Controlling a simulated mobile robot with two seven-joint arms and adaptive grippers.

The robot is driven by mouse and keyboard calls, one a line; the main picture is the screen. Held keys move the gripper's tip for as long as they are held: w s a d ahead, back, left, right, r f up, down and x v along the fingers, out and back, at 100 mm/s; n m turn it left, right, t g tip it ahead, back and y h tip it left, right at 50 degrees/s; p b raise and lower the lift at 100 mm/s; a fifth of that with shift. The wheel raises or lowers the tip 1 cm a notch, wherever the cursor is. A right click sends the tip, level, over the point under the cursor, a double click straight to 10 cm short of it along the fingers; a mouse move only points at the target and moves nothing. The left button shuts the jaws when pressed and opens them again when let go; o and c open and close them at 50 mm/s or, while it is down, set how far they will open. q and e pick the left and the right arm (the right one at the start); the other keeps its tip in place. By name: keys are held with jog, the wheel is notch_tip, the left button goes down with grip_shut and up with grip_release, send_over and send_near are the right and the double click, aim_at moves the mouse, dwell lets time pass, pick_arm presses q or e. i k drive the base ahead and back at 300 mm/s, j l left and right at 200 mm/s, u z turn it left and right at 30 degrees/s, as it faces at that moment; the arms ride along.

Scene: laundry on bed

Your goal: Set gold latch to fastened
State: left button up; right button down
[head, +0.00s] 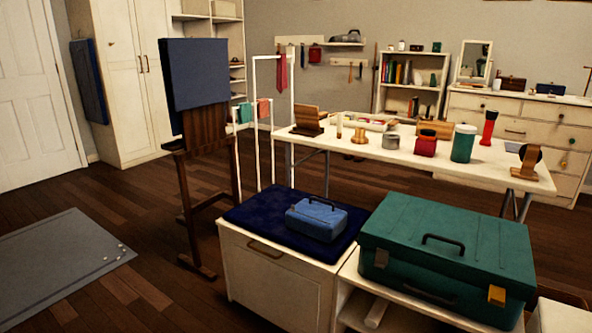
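A large green case (445,240) with a dark handle on its lid sits at the lower right. Its lid is down. A gold latch (496,296) is on the right part of its front face. The latch is small here, and I cannot tell whether it is fastened or loose. A dark green latch (381,258) is on the left part of the same face. Neither of my grippers shows in the head view.
A small blue case (316,219) lies on a navy cushion over a white cabinet (270,268), left of the green case. Behind stands a white table (345,149) with jars and stands. A wooden easel (206,150) stands left. Floor is open at left, with a grey mat (55,262).

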aim_at(497, 296)
jog(key=z, duration=0.4)
jog(key=l+z, duration=0.15)
jog(key=z, duration=0.2)
jog(key=l+z, duration=0.1)
jog(key=z, duration=0.3)
jog(key=l+u, duration=0.1)
jog(key=l, duration=0.85)
jog(key=i, duration=0.05)
